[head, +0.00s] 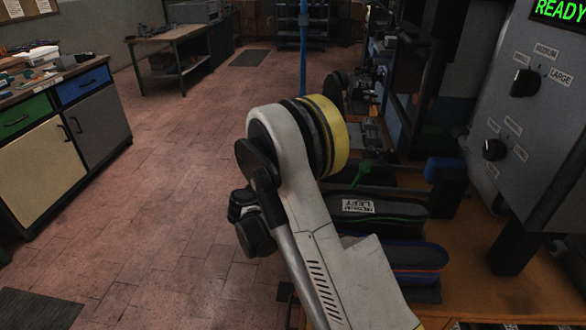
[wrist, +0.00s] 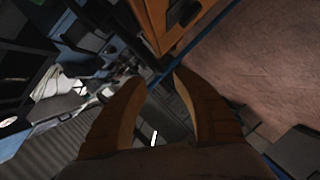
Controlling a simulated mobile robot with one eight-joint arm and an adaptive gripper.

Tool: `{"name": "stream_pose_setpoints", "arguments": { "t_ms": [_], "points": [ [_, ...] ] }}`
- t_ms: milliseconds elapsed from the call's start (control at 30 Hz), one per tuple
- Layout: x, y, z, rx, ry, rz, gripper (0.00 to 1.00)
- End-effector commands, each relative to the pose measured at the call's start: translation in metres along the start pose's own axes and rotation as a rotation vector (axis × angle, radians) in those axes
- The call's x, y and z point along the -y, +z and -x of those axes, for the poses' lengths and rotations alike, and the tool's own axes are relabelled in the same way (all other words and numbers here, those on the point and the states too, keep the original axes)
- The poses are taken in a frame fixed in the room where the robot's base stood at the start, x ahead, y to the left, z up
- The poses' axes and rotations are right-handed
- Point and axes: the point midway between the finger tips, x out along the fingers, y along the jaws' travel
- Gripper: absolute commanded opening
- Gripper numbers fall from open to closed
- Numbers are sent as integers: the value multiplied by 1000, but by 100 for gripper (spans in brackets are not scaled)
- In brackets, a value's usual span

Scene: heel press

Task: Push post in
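My gripper (wrist: 158,80) shows in the wrist view as two brown curved fingers. They stand apart, with nothing between them. My gripper is not visible in the head view, where my arm covers the middle. In the head view, a small green post-like piece (head: 364,168) stands beside the machine bench, right of my arm's yellow joint ring. A blue block-like part (head: 445,170) is further right. I cannot tell for sure which part is the task's post. The press panel (head: 510,125) at the right has dials and a green READY display (head: 560,10).
A cabinet (head: 60,140) stands at the left and a table (head: 170,45) at the back.

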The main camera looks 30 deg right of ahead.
Motion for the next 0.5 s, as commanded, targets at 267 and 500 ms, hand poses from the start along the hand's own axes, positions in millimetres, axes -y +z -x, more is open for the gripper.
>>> {"name": "stream_pose_setpoints", "arguments": {
  "t_ms": [267, 500],
  "points": [
    [2, 2, -50, 1, 0, 0, 34],
    [0, 0, -64, 0, 0, 0, 34]
  ]
}}
